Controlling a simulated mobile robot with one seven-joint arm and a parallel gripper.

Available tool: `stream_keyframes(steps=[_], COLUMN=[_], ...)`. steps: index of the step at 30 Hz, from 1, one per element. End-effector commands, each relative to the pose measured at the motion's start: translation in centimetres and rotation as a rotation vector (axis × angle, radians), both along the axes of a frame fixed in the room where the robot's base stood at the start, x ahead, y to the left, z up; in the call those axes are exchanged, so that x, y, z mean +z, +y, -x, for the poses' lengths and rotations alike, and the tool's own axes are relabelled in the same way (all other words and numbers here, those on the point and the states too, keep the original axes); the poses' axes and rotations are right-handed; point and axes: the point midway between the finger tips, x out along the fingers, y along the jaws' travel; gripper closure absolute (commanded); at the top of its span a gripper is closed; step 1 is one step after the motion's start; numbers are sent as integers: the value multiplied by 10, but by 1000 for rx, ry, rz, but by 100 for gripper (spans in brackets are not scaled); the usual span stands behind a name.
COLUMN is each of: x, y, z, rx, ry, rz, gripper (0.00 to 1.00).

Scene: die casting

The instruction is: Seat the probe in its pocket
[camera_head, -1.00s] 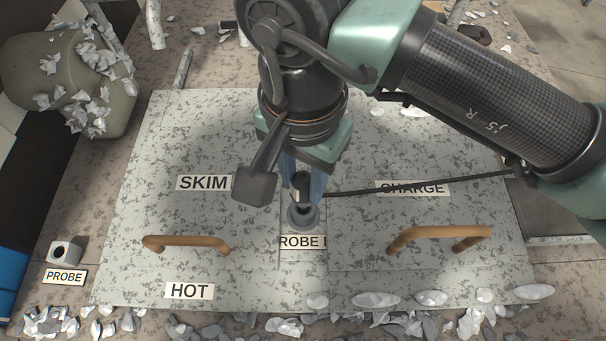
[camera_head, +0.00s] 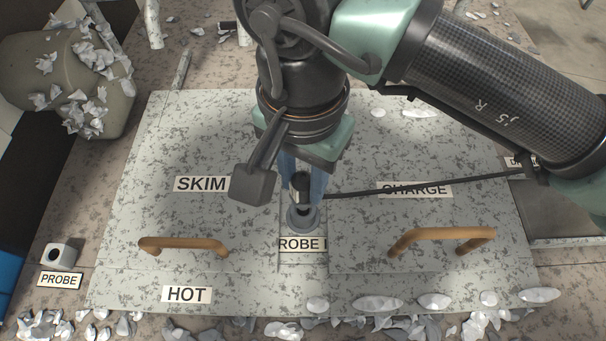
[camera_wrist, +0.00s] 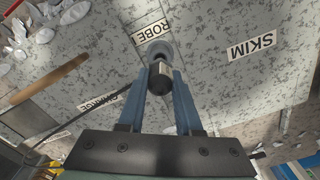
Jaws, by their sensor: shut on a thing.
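My gripper (camera_head: 303,186) has blue fingers shut on the probe, a short dark-topped cylinder (camera_head: 301,181) with a black cable running right. In the wrist view the probe (camera_wrist: 160,83) stands between the fingers (camera_wrist: 162,95), its pale lower part pointing at a round grey collar (camera_wrist: 160,49). The collar (camera_head: 303,218) sits on the speckled lid beside a partly hidden PROBE label (camera_head: 302,244). The probe's lower end overlaps the collar in both views; I cannot tell how deep it is. A pale block with a round hole (camera_head: 58,254) stands far left by another PROBE label (camera_head: 59,280).
Wooden handles stand left (camera_head: 184,244) and right (camera_head: 441,238) of the collar on the lid (camera_head: 230,125). The cable (camera_head: 425,187) crosses the CHARGE label. Metal scraps lie along the front edge, and a scrap-covered drum (camera_head: 60,80) is at back left.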

Motion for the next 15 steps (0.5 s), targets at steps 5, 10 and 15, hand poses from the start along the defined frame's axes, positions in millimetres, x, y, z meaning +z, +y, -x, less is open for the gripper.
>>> stream_keyframes(steps=[5, 10, 15], x=[0, -1, -5], y=[0, 0, 0], z=[0, 0, 0], rx=[0, 0, 0], ry=[0, 0, 0], rz=[0, 0, 0], gripper=[100, 100, 100])
